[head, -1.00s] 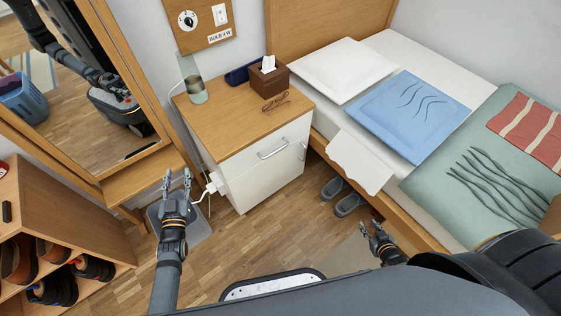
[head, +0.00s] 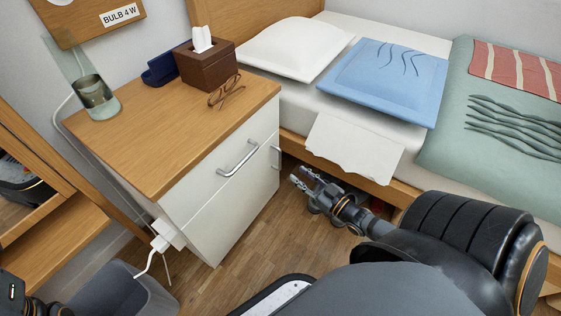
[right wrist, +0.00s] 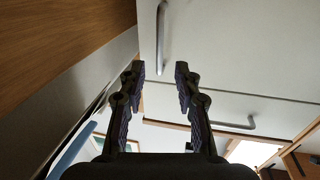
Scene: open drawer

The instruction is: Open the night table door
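The night table (head: 150,130) stands at the left of the head view, with a wooden top and white front. Its upper drawer has a horizontal handle (head: 238,158). The lower door is shut and has a vertical handle (head: 277,157) near its right edge. My right gripper (head: 299,177) is right of this handle and apart from it. In the right wrist view the gripper (right wrist: 160,72) is open and empty, with the door handle (right wrist: 161,38) beyond its fingertips. Only a dark piece of my left arm shows at the bottom left; its fingers are out of view.
The bed (head: 397,190) with a hanging white sheet is close behind and right of my right gripper. A tissue box (head: 207,65), glasses and a glass cup (head: 96,98) stand on the table top. A grey bin (head: 120,290) and white plug (head: 160,242) are at its left.

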